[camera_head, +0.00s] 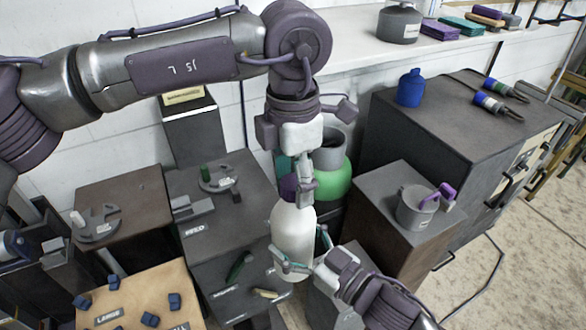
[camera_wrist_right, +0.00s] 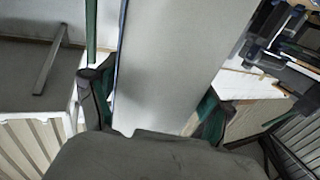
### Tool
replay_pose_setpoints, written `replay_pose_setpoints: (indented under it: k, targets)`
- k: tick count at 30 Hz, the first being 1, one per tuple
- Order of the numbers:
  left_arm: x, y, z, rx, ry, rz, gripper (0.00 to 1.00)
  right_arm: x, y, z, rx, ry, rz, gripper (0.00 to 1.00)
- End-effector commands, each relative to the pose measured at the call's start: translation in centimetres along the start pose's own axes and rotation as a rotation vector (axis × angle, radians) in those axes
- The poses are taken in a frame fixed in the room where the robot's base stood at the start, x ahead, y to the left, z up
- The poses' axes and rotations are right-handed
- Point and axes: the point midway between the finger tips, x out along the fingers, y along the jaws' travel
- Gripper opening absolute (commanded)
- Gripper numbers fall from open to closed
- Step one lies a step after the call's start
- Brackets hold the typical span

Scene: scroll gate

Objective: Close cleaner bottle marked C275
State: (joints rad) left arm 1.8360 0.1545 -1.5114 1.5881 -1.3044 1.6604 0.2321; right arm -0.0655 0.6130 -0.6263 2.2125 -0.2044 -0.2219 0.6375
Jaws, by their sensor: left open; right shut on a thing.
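The white bottle (camera_head: 292,240) stands roughly upright in the middle of the head view. No C275 marking can be read on it. My right gripper (camera_head: 298,262) is shut around its lower body. In the right wrist view the bottle (camera_wrist_right: 165,70) fills the middle as a pale surface between the right gripper's fingers (camera_wrist_right: 150,118). My left gripper (camera_head: 302,185) points down at the bottle's top and is open. A purple part (camera_head: 288,187), perhaps the cap, shows beside the left fingers. Whether it sits on the neck is hidden by the left gripper.
A dark cabinet (camera_head: 215,235) with small items stands left of the bottle. A green-and-grey tank (camera_head: 335,180) is behind. A box with a grey mug (camera_head: 415,210) is on the right, before a cabinet carrying a blue bottle (camera_head: 410,88). A tan board (camera_head: 135,290) lies front left.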

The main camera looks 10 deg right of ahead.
Motion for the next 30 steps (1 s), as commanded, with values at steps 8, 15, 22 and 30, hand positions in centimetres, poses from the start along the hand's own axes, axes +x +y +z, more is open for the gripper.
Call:
replay_pose_setpoints:
  k: [8,15,22,30]
  targets:
    - [-0.03,0.01,-0.01,0.0,0.0,0.0,0.4,0.02,-0.02,-0.22,-0.001,0.005,-0.001,0.0]
    - [-0.04,0.03,-0.01,0.0,0.001,0.001,0.01,0.02,-0.03,-0.23,-0.001,0.005,-0.001,0.0]
    - [-0.05,0.06,-0.01,-0.001,0.001,0.001,0.54,0.01,-0.04,-0.24,-0.001,0.006,-0.002,0.0]
    - [-0.05,0.03,-0.01,0.0,0.001,0.0,0.72,0.01,-0.03,-0.23,-0.001,0.005,-0.001,0.0]
